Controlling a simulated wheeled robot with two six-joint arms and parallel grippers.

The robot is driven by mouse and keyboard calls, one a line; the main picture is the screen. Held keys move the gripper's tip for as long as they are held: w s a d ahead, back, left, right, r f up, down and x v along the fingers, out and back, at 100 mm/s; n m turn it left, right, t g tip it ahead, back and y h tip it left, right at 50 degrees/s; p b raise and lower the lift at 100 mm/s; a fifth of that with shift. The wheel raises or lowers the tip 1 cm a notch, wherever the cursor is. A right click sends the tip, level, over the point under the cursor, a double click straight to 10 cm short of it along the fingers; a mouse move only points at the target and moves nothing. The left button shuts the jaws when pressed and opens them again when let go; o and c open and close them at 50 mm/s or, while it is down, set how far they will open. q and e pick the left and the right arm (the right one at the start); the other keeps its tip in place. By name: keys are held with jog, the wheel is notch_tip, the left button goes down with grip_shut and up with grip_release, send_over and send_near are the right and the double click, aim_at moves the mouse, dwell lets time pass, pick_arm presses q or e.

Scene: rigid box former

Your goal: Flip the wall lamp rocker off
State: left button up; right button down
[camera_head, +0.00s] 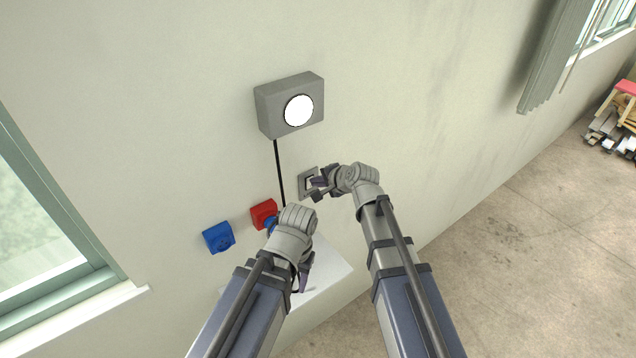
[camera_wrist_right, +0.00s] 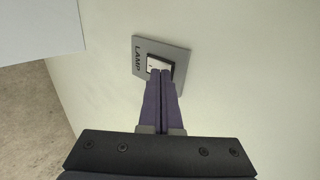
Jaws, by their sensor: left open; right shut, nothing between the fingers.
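The wall lamp (camera_head: 290,105) is a grey box with a round white face that looks lit. In the right wrist view the switch plate (camera_wrist_right: 177,49) is grey and marked LAMP, with a white rocker (camera_wrist_right: 154,64) in a dark frame. My right gripper (camera_wrist_right: 161,75) is shut and empty, its fingertips at the rocker and covering part of it. Whether they touch it I cannot tell. It also shows in the head view (camera_head: 316,188). My left gripper (camera_head: 287,270) is open, below and left of the switch, its fingers mostly hidden.
A red socket-like box (camera_head: 264,213) and a blue one (camera_head: 218,237) are on the wall left of the switch. A white shelf or panel (camera_head: 332,268) lies below, behind my left gripper. A window (camera_head: 40,225) is at the left.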

jog(key=shift+w+a+r+p, duration=0.35)
jog(key=shift+w+p, duration=0.05)
jog(key=shift+w, duration=0.15)
jog(key=shift+s+f, duration=0.15)
jog(key=shift+r+p, duration=0.65)
jog(key=shift+r, duration=0.15)
